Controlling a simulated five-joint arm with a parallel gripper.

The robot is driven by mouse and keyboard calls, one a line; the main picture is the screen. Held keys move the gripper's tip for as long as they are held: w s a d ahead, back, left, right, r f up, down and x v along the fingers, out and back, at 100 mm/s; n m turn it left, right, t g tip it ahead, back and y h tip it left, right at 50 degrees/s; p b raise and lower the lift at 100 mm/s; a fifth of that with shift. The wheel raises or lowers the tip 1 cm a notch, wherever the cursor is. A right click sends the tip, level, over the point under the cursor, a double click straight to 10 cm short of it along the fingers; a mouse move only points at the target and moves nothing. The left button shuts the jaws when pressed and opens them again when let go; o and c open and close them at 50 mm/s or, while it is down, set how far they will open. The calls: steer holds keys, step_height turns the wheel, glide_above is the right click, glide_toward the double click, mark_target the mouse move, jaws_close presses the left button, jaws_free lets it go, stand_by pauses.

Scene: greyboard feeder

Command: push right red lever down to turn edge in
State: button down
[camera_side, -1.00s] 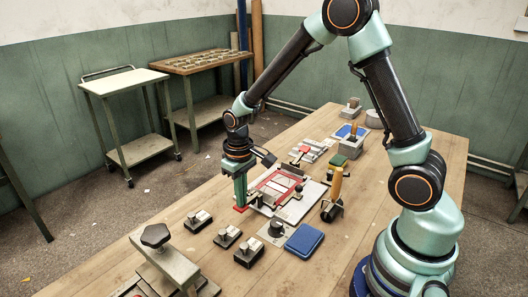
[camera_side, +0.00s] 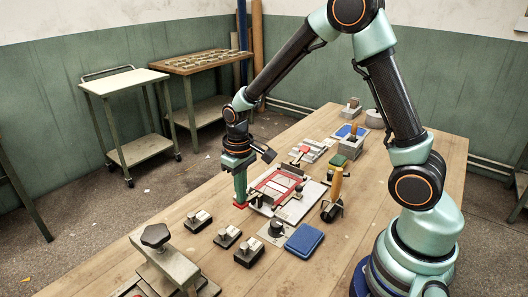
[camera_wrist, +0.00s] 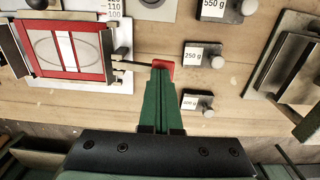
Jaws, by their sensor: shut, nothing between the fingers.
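My gripper (camera_side: 240,200) points down at the left edge of the feeder; its green fingers are shut with nothing between them. In the wrist view the fingertips (camera_wrist: 161,73) meet or overlap the red lever pad (camera_wrist: 163,63). I cannot tell whether they press on it. A thin dark rod runs from the pad to the feeder's right side in that view. The pad also shows in the side view (camera_side: 240,206) just below the fingertips. The feeder has a pale base plate (camera_wrist: 123,35) and a red frame (camera_wrist: 107,55) around a white sheet with a grey oval outline.
Several labelled weights, among them a 250 g block (camera_wrist: 203,55), lie close beside the lever. A blue pad (camera_side: 304,240) and a roller with a wooden handle (camera_side: 335,188) stand near the feeder. A clamp (camera_side: 165,262) stands at the table's front.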

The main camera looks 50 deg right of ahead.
step_height(320, 180, up, 8)
steer(key=shift+f, duration=0.15)
stand_by(0.5)
steer(key=s+r+t, duration=0.5)
steer(key=s+r, duration=0.5)
steer(key=s, duration=0.1)
steer(key=shift+d+r+t, duration=0.3)
steer(key=shift+d, duration=0.1)
